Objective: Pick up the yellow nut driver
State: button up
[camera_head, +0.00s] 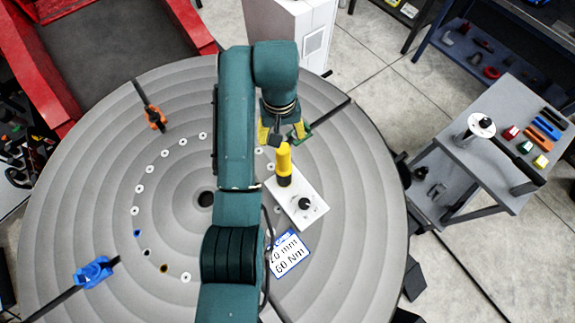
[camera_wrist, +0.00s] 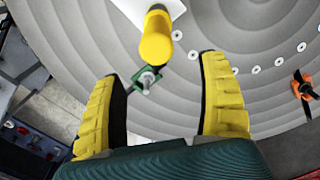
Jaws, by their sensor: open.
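The yellow nut driver (camera_head: 284,160) stands upright in a white plate on the round grey table, its yellow handle up and a dark part below. In the wrist view the yellow nut driver (camera_wrist: 157,42) is ahead of my gripper, near the top middle, beyond the fingertips. My gripper (camera_head: 281,131) is just behind the driver in the head view. In the wrist view my gripper (camera_wrist: 163,72) has its two yellow fingers spread wide, with nothing held between them. The driver's lower end is partly hidden by its handle in the wrist view.
The white plate (camera_head: 312,192) also holds a black knob (camera_head: 304,204). A green clamp (camera_head: 300,131) sits close by my gripper. A blue-and-white label (camera_head: 289,254) lies on the round table (camera_head: 360,230). A side cart (camera_head: 480,150) with tools stands at right.

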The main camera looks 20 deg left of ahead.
aim_at(282, 146)
notch_tip(282, 146, down, 6)
jog(key=shift+f+p, duration=0.1)
jog(key=shift+p, duration=0.7)
jog(key=shift+s+d+f+p, duration=0.1)
jog(key=shift+f+p, duration=0.15)
jog(key=shift+f, duration=0.6)
jog(key=shift+s+d+f+p, duration=0.15)
jog(key=shift+f+p, duration=0.15)
jog(key=shift+f, duration=0.6)
jog(key=shift+s+d+f+p, duration=0.1)
jog(key=shift+f+p, duration=0.15)
jog(key=shift+f, duration=0.6)
jog(key=c, duration=1.2)
jog(key=shift+r, duration=0.1)
grip_shut()
